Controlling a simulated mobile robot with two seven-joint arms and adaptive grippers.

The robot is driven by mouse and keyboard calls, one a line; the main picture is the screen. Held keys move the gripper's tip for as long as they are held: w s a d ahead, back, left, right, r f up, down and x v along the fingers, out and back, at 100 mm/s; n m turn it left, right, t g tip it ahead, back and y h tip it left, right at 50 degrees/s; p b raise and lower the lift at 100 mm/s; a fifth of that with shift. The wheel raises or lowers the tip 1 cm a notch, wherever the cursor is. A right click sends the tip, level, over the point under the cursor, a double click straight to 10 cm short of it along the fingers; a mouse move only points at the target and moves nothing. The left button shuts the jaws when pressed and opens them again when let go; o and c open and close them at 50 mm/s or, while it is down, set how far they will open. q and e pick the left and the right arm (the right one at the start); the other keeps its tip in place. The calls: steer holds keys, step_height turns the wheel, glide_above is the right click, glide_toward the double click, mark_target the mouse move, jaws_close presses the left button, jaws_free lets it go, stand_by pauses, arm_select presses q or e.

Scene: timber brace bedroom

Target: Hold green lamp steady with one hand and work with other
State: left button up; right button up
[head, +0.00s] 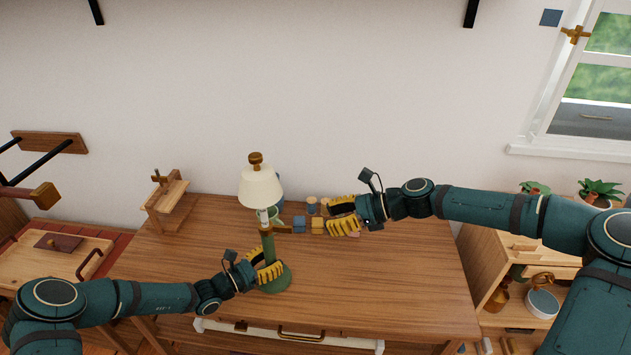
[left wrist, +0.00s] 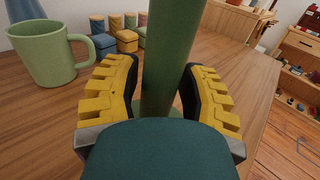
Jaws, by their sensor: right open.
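The green lamp (head: 268,246) stands upright on the wooden desk, with a cream shade (head: 260,188) and a round green base. Its green stem fills the middle of the left wrist view (left wrist: 172,55). My left gripper (head: 269,271) is low on the stem, just above the base. My right gripper (head: 331,215) is open and empty, right of the lamp, over the small blocks toward the back of the desk. The fingers partly hide what lies beneath them.
A green mug (left wrist: 45,52) stands behind the lamp. Several small coloured pieces (head: 317,225) lie between the lamp and my right gripper. A small wooden stand (head: 166,200) is at the back left. The desk's front right (head: 400,280) is clear.

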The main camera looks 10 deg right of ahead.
arm_select(q)
steer(key=shift+o, duration=1)
steer(key=v, duration=1.1)
steer(key=shift+s+a, duration=0.2)
steer(key=shift+a, duration=0.1)
steer(key=s+d+f+m+g+y, duration=0.25)
steer(key=s+m+g, duration=0.2)
steer(key=s, duration=0.25)
steer(key=s+d+f+m+g+y, duration=0.25)
steer(key=s+f+m+g, duration=0.2)
steer(key=s, duration=0.35)
arm_select(e)
steer(key=s+a+f+n+g+h, duration=0.25)
steer(key=s+a+f+n, duration=0.5)
steer(key=a+f, duration=0.4)
arm_select(q)
steer(key=s+a+r+m+t+y, duration=0.1)
steer(key=s+a+m+t+y, duration=0.2)
steer(key=m, duration=0.9)
steer(key=s+a+y, duration=0.1)
steer(key=s+y, duration=0.2)
steer(key=y, duration=0.1)
steer(key=shift+a+r, duration=0.3)
arm_select(e)
steer(key=s+d+f+n+h, duration=0.3)
steer(key=s+f+n, duration=0.3)
steer(key=s, duration=0.1)
steer(key=s+d+f+n+h, duration=0.3)
steer(key=s+f+n, duration=0.3)
steer(key=s, duration=0.1)
